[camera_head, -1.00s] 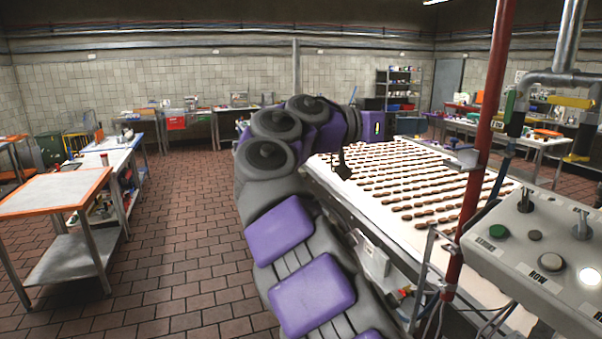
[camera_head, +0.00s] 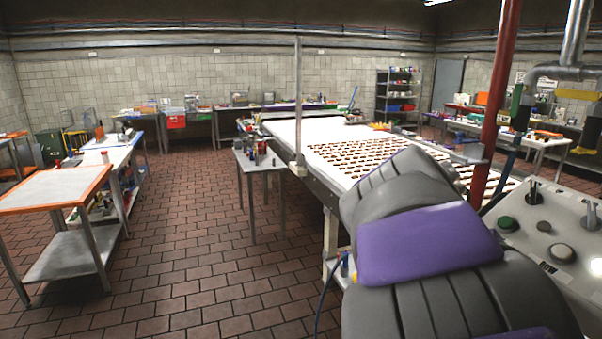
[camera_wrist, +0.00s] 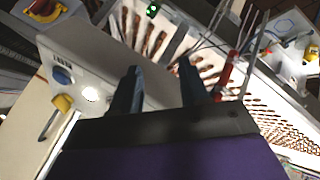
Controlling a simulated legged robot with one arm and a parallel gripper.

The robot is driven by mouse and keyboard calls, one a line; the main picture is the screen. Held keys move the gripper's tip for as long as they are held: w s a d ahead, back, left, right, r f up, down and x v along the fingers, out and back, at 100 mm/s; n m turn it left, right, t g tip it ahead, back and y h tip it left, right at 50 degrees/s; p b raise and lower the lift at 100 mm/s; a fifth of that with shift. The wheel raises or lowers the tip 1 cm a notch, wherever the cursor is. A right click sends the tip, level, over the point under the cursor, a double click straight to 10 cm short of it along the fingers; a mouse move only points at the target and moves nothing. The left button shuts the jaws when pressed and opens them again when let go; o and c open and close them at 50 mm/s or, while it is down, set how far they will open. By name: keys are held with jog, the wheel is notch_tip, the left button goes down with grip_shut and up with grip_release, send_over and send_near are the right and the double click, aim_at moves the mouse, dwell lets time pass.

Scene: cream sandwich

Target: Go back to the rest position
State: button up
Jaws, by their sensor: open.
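My gripper (camera_wrist: 157,72) shows in the wrist view with its two dark fingers apart and nothing between them. In the head view my purple and grey arm folds across the lower right, and the gripper end is out of sight. A pale panel (camera_wrist: 85,60) with a blue knob, a lit white button and a yellow handle lies behind and left of the fingers in the wrist view. A white conveyor table (camera_head: 285,128) with rows of brown biscuits (camera_head: 365,155) stands beyond my arm. Part of it is hidden by the arm.
A grey control box (camera_head: 530,235) with buttons and levers stands at the right, beside a red post (camera_head: 498,110). A small metal table (camera_head: 258,165) stands left of the conveyor. An orange-edged table (camera_head: 55,190) is at far left. The tiled floor between is clear.

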jog(key=s+a+f+n+g+y, duration=0.1)
jog(key=s+a+f+n+y, duration=0.2)
jog(key=s+a+f, duration=0.5)
jog(key=s+a+f+n+g+y+b, duration=0.1)
jog(key=s+a+f+n+y, duration=0.2)
jog(key=s+f, duration=1.1)
jog(key=a+f+y, duration=0.1)
jog(key=a+y, duration=0.1)
jog(key=a, duration=0.2)
jog(key=shift+s+a+n+g+y, duration=0.2)
jog(key=shift+a+n+g+y, duration=0.1)
jog(key=shift+a+y, duration=0.1)
jog(key=shift+d, duration=0.3)
jog(key=shift+a, duration=0.15)
